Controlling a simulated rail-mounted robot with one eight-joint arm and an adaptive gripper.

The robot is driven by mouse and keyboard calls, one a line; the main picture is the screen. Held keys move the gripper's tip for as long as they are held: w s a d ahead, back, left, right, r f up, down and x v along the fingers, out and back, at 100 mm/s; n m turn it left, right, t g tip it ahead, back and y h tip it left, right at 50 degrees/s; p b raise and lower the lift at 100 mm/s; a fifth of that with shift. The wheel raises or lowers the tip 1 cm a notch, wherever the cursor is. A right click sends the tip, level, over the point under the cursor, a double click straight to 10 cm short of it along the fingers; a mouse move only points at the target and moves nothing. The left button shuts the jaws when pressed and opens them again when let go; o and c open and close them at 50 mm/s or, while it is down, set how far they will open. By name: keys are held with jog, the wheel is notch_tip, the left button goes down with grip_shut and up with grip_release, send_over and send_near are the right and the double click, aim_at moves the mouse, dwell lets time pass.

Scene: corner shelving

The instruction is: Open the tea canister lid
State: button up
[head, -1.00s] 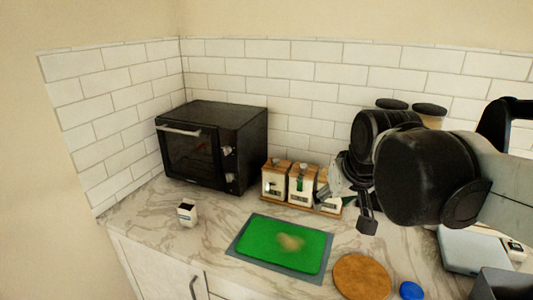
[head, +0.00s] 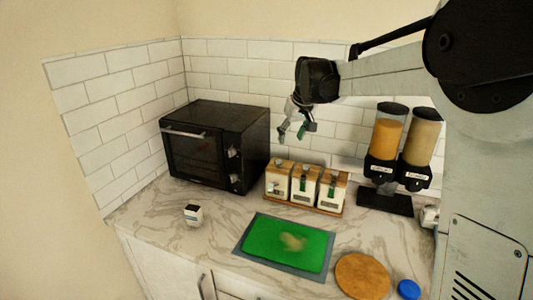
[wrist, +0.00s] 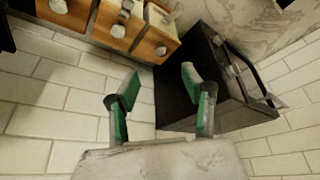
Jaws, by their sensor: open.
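Three white canisters with wooden lids, left (head: 277,183), middle (head: 304,187) and right (head: 331,192), stand in a row on a wooden tray (head: 318,209) against the tiled wall. Each has a clasp or knob at its front. The labels are too small to read, so I cannot tell which holds tea. My gripper (head: 296,131) is open and empty, above the canisters and apart from them. In the wrist view, its green-padded fingers (wrist: 160,88) are spread, with the wooden lids (wrist: 152,47) at the top left.
A black toaster oven (head: 215,145) stands left of the canisters; it also shows in the wrist view (wrist: 205,100). Two dispensers (head: 398,148) stand to the right. A green board (head: 287,243), a round wooden board (head: 361,276) and a small white container (head: 193,214) lie in front.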

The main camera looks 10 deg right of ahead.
send_near(279, 161)
jog(key=p+x, duration=0.2)
jog(key=x, duration=0.7)
jog(key=shift+w, duration=0.1)
grip_shut()
dwell(0.4)
